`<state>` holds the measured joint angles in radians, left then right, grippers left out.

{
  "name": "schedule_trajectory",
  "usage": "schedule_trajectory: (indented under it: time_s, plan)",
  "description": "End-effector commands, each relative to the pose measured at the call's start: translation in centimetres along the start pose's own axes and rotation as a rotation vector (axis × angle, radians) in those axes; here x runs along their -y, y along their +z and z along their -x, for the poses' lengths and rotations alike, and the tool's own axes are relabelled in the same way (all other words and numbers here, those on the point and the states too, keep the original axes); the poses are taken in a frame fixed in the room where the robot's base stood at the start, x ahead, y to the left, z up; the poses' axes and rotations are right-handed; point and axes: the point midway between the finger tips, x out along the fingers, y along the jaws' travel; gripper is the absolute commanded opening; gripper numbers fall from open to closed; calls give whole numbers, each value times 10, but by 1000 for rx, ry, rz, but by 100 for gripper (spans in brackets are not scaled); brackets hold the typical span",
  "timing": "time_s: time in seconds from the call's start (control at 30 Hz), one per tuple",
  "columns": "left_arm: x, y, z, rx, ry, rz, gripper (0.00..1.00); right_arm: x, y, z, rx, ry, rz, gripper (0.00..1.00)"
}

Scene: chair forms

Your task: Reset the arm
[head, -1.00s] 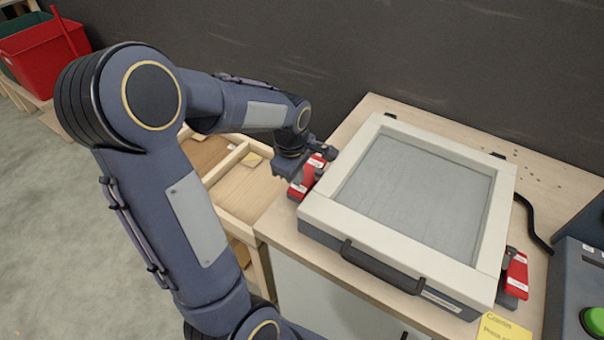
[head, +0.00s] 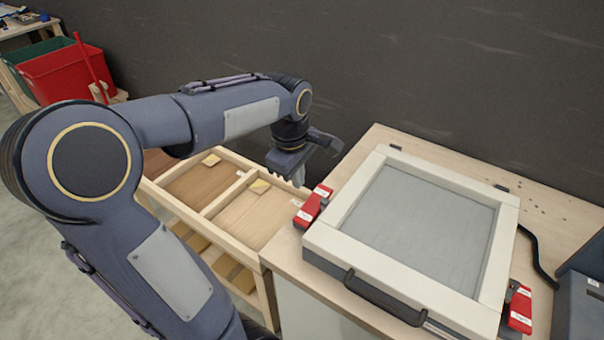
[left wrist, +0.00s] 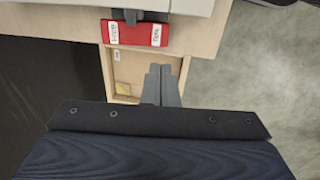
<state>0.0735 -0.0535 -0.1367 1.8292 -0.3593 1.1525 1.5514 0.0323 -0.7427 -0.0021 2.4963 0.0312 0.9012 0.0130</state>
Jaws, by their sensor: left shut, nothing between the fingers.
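My left arm comes in from the left in the head view. Its gripper (head: 299,178) hangs over the gap between the wooden tray rack and the bench, above and left of the left red clamp (head: 313,206). In the left wrist view its two grey fingers (left wrist: 161,85) are together with nothing between them. The red clamp (left wrist: 135,33) shows there ahead of the fingers, apart from them. A framed grey panel (head: 415,215) with a black handle lies on the bench. My right gripper is not seen.
A second red clamp (head: 519,308) sits at the panel's right side. The wooden tray rack (head: 205,212) stands left of the bench, below my forearm. A dark wall (head: 420,70) rises behind. Red and green bins (head: 70,72) stand at the far left.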

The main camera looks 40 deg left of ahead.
Motion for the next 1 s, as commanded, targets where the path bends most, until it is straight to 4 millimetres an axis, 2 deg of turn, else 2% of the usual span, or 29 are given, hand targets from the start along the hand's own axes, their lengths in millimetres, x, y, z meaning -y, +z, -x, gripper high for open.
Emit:
schedule_trajectory:
  time_s: [0.27, 0.37, 0.47, 0.63, 0.8, 0.9, 1.0]
  plan:
    - [0, 0, 0, 1, 0, -3, 0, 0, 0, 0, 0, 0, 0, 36]
    - [7, 6, 2, 18, 15, -60, 0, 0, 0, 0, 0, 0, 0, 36]
    - [26, 23, 8, 63, 64, -230, 0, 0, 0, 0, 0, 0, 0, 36]
    - [78, 69, 16, 136, 229, -708, 0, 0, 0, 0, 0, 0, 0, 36]
    - [124, 109, 11, 125, 405, -1148, 0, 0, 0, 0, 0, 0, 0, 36]
    - [142, 124, 6, 100, 477, -1322, 0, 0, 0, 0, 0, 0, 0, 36]
    - [152, 133, 2, 78, 519, -1424, 0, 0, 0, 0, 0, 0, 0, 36]
